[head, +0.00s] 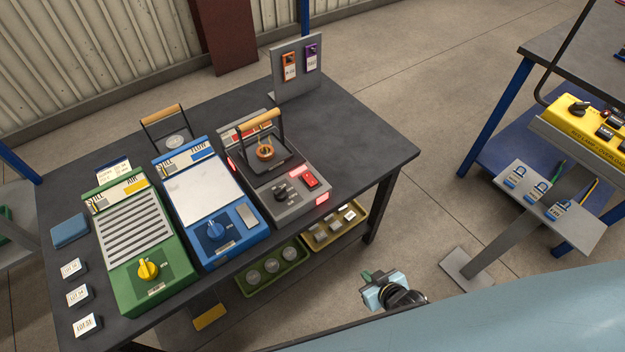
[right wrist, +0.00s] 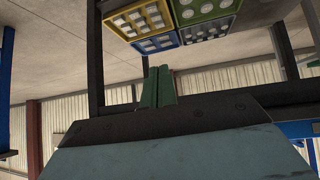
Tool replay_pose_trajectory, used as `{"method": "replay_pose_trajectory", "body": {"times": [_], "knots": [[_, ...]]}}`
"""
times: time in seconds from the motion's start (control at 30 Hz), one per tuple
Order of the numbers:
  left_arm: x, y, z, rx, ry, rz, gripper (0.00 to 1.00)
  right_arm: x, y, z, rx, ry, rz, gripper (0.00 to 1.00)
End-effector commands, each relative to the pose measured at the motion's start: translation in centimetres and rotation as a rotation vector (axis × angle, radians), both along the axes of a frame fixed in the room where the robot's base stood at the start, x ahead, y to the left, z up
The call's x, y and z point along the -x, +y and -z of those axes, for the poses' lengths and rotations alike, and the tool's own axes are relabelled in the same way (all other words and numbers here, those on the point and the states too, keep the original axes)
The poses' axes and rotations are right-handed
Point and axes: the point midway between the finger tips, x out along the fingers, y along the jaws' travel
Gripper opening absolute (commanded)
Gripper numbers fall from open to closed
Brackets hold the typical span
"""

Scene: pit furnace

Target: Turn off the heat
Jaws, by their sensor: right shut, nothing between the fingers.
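A grey heating unit (head: 303,207) stands at the right of the dark table, with red-lit strips at its corners. Its front panel carries a black knob (head: 281,191) and a red rocker switch (head: 310,180). On its plate sits a small copper-coloured ring-shaped piece (head: 265,152) under a raised wooden-handled frame (head: 260,117). My right gripper (head: 367,275) is in front of the table, below and to the right of the unit, apart from it. Its green fingers (right wrist: 157,87) are shut and empty in the right wrist view. My left gripper is out of view.
A blue unit (head: 209,220) with a blue knob and a green unit (head: 140,250) with a yellow knob stand to the left. Trays (head: 245,292) of parts are under the table (head: 390,148). A stand with padlocks (head: 505,200) is at the right. Floor between is clear.

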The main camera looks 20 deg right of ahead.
Motion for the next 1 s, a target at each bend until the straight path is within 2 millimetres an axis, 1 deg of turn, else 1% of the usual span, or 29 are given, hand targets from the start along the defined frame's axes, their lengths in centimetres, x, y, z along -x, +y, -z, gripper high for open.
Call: {"method": "replay_pose_trajectory", "body": {"times": [0.03, 0.07, 0.1, 0.17, 0.2, 0.3, 0.4, 0.5, 0.6, 0.9, 1.0], "knots": [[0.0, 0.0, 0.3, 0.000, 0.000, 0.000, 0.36, -3.1, 0.5, -2.7, -0.024, -0.098, -0.015, 0.00], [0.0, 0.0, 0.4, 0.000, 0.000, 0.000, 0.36, -4.6, 0.9, -4.3, -0.039, -0.150, -0.024, 0.00], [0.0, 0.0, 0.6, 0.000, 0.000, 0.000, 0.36, -6.5, 1.4, -6.6, -0.061, -0.218, -0.036, 0.00], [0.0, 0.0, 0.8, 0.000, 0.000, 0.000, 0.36, -8.8, 2.2, -9.9, -0.094, -0.312, -0.056, 0.00], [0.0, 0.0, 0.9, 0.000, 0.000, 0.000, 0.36, -10.0, 2.7, -11.9, -0.114, -0.369, -0.070, 0.00], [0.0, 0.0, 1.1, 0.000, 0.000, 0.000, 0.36, -12.2, 3.9, -16.5, -0.161, -0.486, -0.102, 0.00], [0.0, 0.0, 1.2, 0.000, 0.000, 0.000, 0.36, -13.3, 4.8, -19.9, -0.195, -0.568, -0.129, 0.00], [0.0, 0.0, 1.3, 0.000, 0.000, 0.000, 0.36, -13.8, 5.4, -21.8, -0.216, -0.614, -0.146, 0.00], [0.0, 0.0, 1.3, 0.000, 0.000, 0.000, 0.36, -14.0, 5.6, -22.6, -0.225, -0.632, -0.152, 0.00], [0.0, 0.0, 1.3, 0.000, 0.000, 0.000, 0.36, -14.0, 5.6, -22.6, -0.225, -0.632, -0.152, 0.00], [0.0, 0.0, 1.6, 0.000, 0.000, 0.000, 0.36, -14.4, 5.7, -22.5, -0.225, -0.633, -0.152, 0.00]]}}
